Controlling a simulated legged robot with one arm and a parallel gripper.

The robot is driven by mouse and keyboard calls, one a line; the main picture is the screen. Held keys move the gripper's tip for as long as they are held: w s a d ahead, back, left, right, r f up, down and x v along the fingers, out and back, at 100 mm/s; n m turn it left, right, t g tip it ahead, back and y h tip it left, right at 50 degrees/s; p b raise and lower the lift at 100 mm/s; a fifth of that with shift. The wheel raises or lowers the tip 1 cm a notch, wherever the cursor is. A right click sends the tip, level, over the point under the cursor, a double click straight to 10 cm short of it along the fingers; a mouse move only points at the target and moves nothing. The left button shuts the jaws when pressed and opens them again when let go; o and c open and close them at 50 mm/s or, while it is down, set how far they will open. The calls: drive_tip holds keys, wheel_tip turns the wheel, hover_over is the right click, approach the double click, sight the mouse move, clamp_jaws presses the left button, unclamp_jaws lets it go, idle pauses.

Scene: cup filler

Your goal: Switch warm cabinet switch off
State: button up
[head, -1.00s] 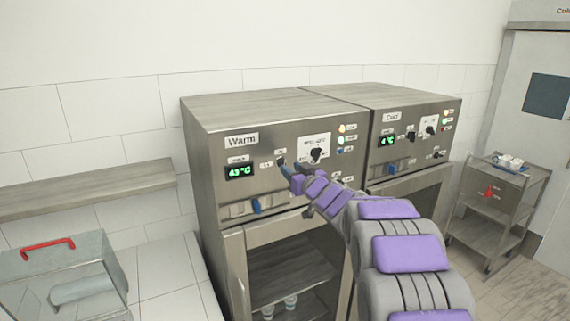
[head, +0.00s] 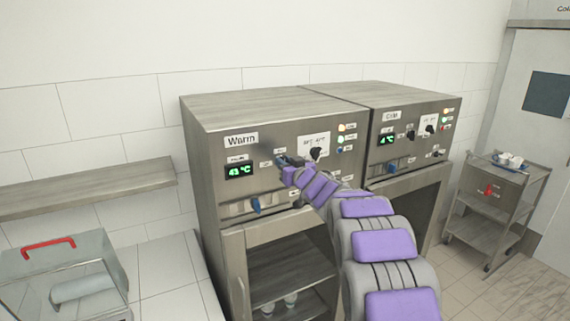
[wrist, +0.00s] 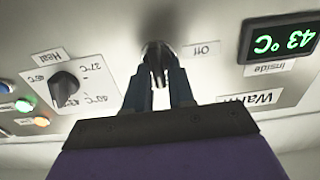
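The warm cabinet (head: 215,130) is a steel unit with a "Warm" label and a green 43 °C display (head: 240,171). In the upside-down wrist view, its dark metal switch (wrist: 156,52) sits beside the "Off" label (wrist: 204,49). My gripper (head: 286,163) is at the switch. In the wrist view, my gripper's two blue-grey fingers (wrist: 160,78) stand a small gap apart on either side of the switch lever. Whether they press on it is unclear. The fingers partly hide the lever.
A black temperature knob (wrist: 65,85) and indicator lights (wrist: 25,104) lie close to my gripper on the same panel. The cold cabinet (head: 425,115) adjoins on the right. A cart (head: 500,200) stands further right, a clear box (head: 60,280) at lower left.

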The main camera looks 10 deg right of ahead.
clamp_jaws()
drive_tip(key=shift+n, duration=0.3)
drive_tip(key=shift+s+a+f+n+b, duration=0.2)
drive_tip(key=shift+n+b, duration=1.1)
drive_tip(key=shift+n, duration=1.55)
drive_tip(key=shift+w+a+f+n+b, duration=0.15)
drive_tip(key=shift+f+n+b, duration=0.2)
drive_tip(key=shift+n+b, duration=1.8)
drive_tip(key=shift+s+a+f+n+b, duration=0.1)
drive_tip(key=shift+f+n+b, duration=0.3)
drive_tip(key=shift+n, duration=3.2)
drive_tip(key=shift+c, duration=0.7)
unclamp_jaws()
drive_tip(key=o, duration=0.5)
drive_tip(key=shift+a+r, duration=0.1)
drive_tip(key=shift+r, duration=0.15)
drive_tip(key=shift+c, duration=0.2)
